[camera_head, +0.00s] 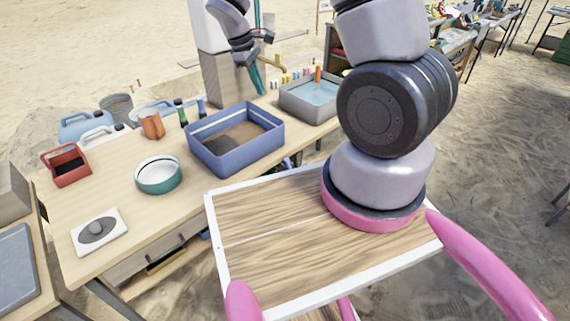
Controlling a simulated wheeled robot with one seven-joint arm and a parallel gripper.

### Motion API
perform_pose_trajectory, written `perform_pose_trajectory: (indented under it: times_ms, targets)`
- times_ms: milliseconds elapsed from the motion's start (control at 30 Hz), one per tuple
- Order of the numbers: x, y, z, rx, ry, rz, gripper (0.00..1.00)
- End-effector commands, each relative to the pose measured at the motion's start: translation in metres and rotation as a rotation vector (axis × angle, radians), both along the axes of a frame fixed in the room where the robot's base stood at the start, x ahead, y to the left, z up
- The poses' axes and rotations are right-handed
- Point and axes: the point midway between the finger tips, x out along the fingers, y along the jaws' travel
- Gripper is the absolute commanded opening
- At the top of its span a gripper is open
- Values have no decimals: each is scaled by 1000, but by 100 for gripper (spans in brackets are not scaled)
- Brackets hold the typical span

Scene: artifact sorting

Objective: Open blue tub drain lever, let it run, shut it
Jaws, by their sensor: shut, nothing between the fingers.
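The blue tub (205,160) stands on the long wooden table, with brown, murky contents at its bottom. Just past its lower right corner, small blue parts (288,163) show at the table's front edge, partly hidden by my own deck. I cannot tell whether the drain lever is among them or how it is set. My gripper (268,37) is at the top of the view, shut and empty. In the picture it is above and beyond the blue tub, apart from it, near a tan spout-like piece (275,62).
A grey tub (290,108) of clear water stands right of the blue tub. A teal-sided bowl (158,186), a red caddy (68,178), an orange cup (152,125) and a white plate with a grey stone (99,232) are to the left. Bare tabletop separates them.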

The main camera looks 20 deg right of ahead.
Motion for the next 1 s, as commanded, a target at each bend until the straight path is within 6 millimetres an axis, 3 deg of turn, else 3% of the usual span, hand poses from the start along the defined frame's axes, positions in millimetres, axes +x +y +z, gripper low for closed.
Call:
perform_pose_trajectory:
  times_ms: [33,200,400,500,733,1000]
  targets:
    - [1,3,-27,-36,43,63,0]
    - [1,8,-105,-144,168,289,0]
    - [-8,7,-177,-237,289,503,0]
    - [-12,5,-196,-260,323,563,0]
    - [-15,-2,-215,-275,343,597,0]
    - [-19,-30,-257,-275,345,596,0]
